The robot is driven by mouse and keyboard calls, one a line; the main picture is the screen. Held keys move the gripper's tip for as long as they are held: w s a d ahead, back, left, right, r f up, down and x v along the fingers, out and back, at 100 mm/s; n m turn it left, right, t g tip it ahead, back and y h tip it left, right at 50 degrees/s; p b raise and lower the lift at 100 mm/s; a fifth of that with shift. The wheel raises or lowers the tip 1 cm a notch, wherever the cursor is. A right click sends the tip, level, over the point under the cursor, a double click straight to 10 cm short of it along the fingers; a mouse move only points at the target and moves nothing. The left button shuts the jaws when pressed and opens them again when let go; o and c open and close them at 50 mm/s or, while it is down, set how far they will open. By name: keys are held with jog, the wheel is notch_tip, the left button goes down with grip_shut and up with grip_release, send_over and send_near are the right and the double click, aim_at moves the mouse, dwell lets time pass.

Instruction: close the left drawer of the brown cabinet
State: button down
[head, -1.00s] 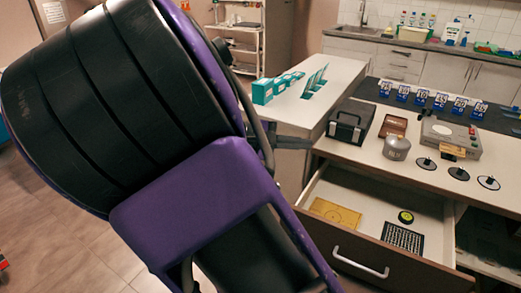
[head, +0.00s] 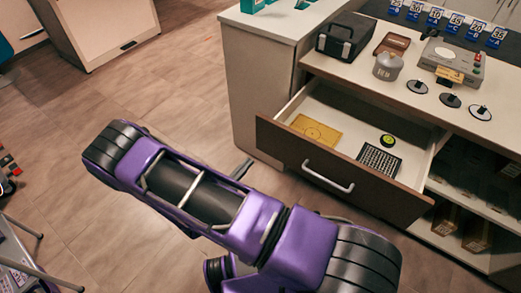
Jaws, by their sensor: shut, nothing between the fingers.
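The left drawer (head: 283,143) of the cabinet is pulled well out. It has a dark brown front, a pale interior and a silver bar handle (head: 328,180). Inside lie a yellow card (head: 315,129), a black gridded plate (head: 379,160) and a small black and yellow round item (head: 387,140). My purple and black arm crosses the lower middle of the head view. My gripper (head: 243,168) shows only as a small dark grey tip poking out behind the arm, shut and empty. It is left of the drawer front and apart from it; the rest is hidden.
The countertop (head: 345,82) above the drawer holds a black case (head: 344,36), a grey canister (head: 387,66), a grey device (head: 451,58) and several dark discs. Open shelves (head: 470,180) with boxes are to the right. Tiled floor (head: 150,90) is clear to the left.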

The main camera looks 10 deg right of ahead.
aim_at(270, 140)
jog(key=shift+y, duration=0.3)
jog(key=x, duration=0.4)
jog(key=f+x, duration=0.1)
jog(key=x, duration=0.3)
jog(key=f+x, duration=0.1)
jog(key=x, duration=0.2)
jog(key=shift+w+f, duration=0.25)
jog(key=shift+w, duration=0.3)
jog(key=shift+d, duration=0.1)
